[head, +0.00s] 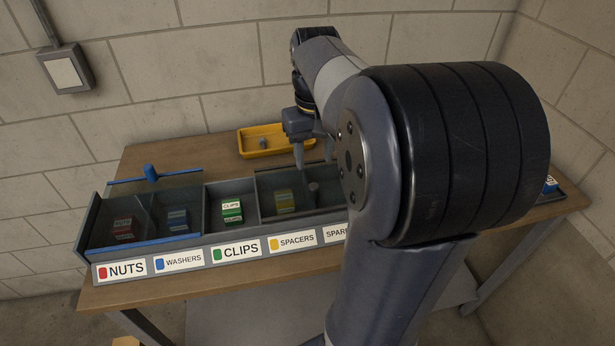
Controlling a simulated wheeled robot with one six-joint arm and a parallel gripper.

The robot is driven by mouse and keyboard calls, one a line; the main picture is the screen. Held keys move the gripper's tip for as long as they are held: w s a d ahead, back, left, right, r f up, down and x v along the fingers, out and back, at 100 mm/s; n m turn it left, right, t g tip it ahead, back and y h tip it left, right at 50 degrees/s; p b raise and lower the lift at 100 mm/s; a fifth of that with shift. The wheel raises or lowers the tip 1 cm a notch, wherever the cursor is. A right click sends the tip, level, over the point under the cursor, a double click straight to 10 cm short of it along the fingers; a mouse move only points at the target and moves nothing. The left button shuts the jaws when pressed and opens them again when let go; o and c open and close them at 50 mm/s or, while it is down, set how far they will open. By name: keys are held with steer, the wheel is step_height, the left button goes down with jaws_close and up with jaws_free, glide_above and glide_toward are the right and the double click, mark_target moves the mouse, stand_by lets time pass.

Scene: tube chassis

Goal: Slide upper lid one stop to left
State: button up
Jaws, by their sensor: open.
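A long grey box (215,253) with labelled compartments stands on the table. A clear lid with blue edges (160,241) covers the NUTS and WASHERS compartments at the left; a blue knob (151,172) stands at its back. A dark-edged clear lid (300,207) covers SPACERS and the compartment right of it, and a grey knob (313,187) shows there. Which lid is the upper one I cannot tell surely. The CLIPS compartment (222,193) is uncovered. My gripper (312,163) is open, pointing down just above and behind the grey knob; my arm partly hides it.
A yellow tray (245,150) with a small grey object stands behind the box. Bare table (150,155) lies behind the box at left. A brick wall stands close behind.

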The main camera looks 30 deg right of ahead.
mark_target(314, 186)
step_height(314, 186, down, 9)
steer(key=shift+f, duration=0.15)
steer(key=shift+c, duration=0.2)
jaws_close()
stand_by(0.4)
